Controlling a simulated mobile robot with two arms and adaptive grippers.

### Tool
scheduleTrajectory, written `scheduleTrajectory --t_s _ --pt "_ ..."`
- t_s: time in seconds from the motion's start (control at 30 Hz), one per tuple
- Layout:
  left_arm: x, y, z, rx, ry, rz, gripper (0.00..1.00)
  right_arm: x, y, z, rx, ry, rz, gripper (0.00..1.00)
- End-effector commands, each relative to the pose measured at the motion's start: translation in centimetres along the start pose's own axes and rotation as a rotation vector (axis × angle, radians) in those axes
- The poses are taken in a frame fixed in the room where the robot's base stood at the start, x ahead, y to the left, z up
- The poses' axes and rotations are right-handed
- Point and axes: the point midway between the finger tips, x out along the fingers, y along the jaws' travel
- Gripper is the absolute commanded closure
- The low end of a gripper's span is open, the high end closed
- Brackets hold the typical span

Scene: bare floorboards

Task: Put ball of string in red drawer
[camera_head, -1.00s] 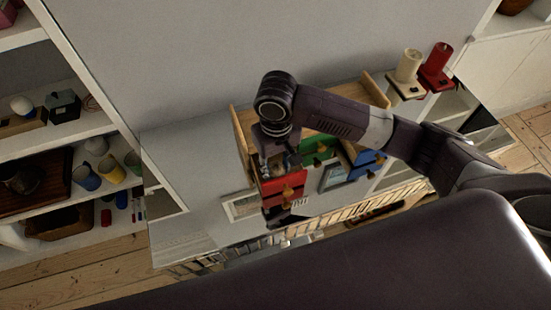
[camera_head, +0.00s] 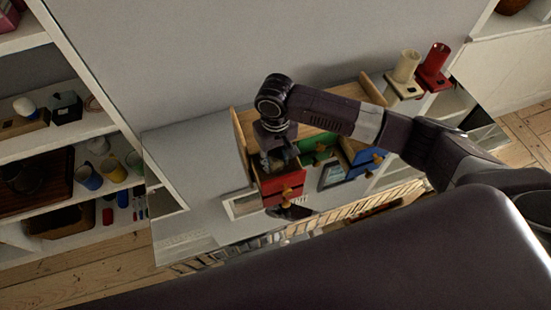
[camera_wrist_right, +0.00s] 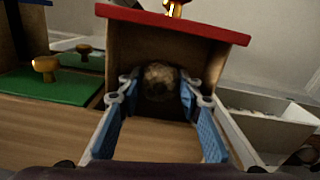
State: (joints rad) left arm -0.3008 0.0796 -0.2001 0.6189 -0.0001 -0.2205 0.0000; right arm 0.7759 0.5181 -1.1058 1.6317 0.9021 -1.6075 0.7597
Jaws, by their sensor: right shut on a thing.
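The red drawer (camera_head: 283,189) stands pulled out at the left end of the wooden drawer unit (camera_head: 240,130) in the head view. In the right wrist view its red front (camera_wrist_right: 190,25) is at the top, with its bare wooden inside below. My right gripper (camera_head: 271,165) points down into the open drawer. In the right wrist view my right gripper (camera_wrist_right: 159,88) has its blue-padded fingers on either side of the brownish ball of string (camera_wrist_right: 160,76), shut on it. The ball is dark and partly hidden, close to the drawer's inner front wall. My left gripper is not in view.
The green drawer (camera_head: 318,155) and blue drawer (camera_head: 366,161) lie to the right of the red one. Shelves with cups (camera_head: 87,177) are at the left.

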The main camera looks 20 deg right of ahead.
Motion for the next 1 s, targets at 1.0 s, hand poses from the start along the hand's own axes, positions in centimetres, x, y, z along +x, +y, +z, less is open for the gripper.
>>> scheduleTrajectory --t_s 1.0 --pt "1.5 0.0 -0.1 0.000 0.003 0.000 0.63 -9.5 -0.1 -0.1 -0.001 0.004 -0.002 0.50"
